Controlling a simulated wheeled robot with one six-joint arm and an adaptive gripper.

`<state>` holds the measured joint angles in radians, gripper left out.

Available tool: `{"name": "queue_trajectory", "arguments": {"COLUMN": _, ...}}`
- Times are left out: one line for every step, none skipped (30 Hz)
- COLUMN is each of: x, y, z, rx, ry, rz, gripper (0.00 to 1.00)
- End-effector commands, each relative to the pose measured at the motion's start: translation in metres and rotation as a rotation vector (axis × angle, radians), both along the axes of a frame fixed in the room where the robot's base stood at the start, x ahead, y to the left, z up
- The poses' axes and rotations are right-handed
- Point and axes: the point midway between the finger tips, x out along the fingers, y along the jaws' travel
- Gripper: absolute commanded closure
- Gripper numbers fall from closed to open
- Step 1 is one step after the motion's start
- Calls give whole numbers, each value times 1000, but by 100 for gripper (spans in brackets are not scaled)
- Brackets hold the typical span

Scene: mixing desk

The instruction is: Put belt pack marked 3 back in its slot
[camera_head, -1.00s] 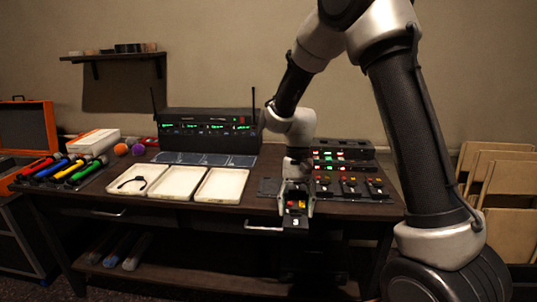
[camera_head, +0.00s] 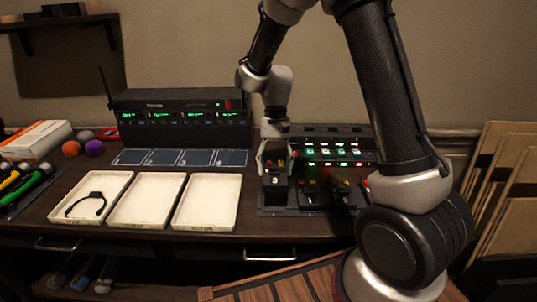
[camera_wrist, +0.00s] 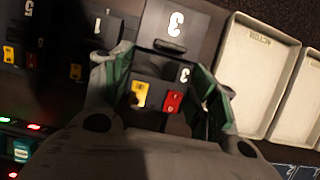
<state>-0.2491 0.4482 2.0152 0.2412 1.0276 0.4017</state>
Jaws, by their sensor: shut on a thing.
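My gripper (camera_head: 274,160) is shut on belt pack 3 (camera_head: 277,194), a dark box with a yellow and a red button on top. In the wrist view my gripper (camera_wrist: 164,92) has a finger on either side of the pack (camera_wrist: 155,92), whose top bears a small white 3. A large white 3 shows on a dark face at the top of that view. The pack is upright at the left end of the dark charging rack (camera_head: 330,156). I cannot tell whether it is seated in the rack or just above it. The slot beneath is hidden.
Other packs (camera_head: 312,192) stand close to the right of the held one. White trays (camera_head: 206,201) lie to its left, the leftmost with a headset (camera_head: 86,205). A receiver unit (camera_head: 185,122) with green displays stands behind.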

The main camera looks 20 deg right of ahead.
Motion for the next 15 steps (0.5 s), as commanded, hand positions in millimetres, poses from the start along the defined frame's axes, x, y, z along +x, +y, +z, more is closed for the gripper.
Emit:
{"name": "queue_trajectory", "arguments": {"x": 0, "y": 0, "z": 0, "rx": 0, "ry": 0, "rz": 0, "gripper": 68}}
{"name": "queue_trajectory", "arguments": {"x": 0, "y": 0, "z": 0, "rx": 0, "ry": 0, "rz": 0, "gripper": 68}}
{"name": "queue_trajectory", "arguments": {"x": 0, "y": 0, "z": 0, "rx": 0, "ry": 0, "rz": 0, "gripper": 68}}
{"name": "queue_trajectory", "arguments": {"x": 0, "y": 0, "z": 0, "rx": 0, "ry": 0, "rz": 0, "gripper": 68}}
{"name": "queue_trajectory", "arguments": {"x": 0, "y": 0, "z": 0, "rx": 0, "ry": 0, "rz": 0, "gripper": 68}}
{"name": "queue_trajectory", "arguments": {"x": 0, "y": 0, "z": -1, "rx": 0, "ry": 1, "rz": 0, "gripper": 68}}
{"name": "queue_trajectory", "arguments": {"x": 0, "y": 0, "z": -2, "rx": 0, "ry": 1, "rz": 0, "gripper": 68}}
{"name": "queue_trajectory", "arguments": {"x": 0, "y": 0, "z": -3, "rx": 0, "ry": 1, "rz": 0, "gripper": 68}}
{"name": "queue_trajectory", "arguments": {"x": 0, "y": 0, "z": -6, "rx": 0, "ry": 2, "rz": 0, "gripper": 68}}
{"name": "queue_trajectory", "arguments": {"x": 0, "y": 0, "z": -8, "rx": 0, "ry": 2, "rz": 0, "gripper": 68}}
{"name": "queue_trajectory", "arguments": {"x": 0, "y": 0, "z": -10, "rx": 0, "ry": 2, "rz": 0, "gripper": 68}}
{"name": "queue_trajectory", "arguments": {"x": 0, "y": 0, "z": -14, "rx": -1, "ry": 2, "rz": -1, "gripper": 68}}
{"name": "queue_trajectory", "arguments": {"x": -1, "y": 0, "z": -17, "rx": -1, "ry": 2, "rz": -1, "gripper": 68}}
{"name": "queue_trajectory", "arguments": {"x": -1, "y": 0, "z": -20, "rx": -1, "ry": 4, "rz": 0, "gripper": 68}}
{"name": "queue_trajectory", "arguments": {"x": -1, "y": 0, "z": -25, "rx": -2, "ry": 3, "rz": 0, "gripper": 68}}
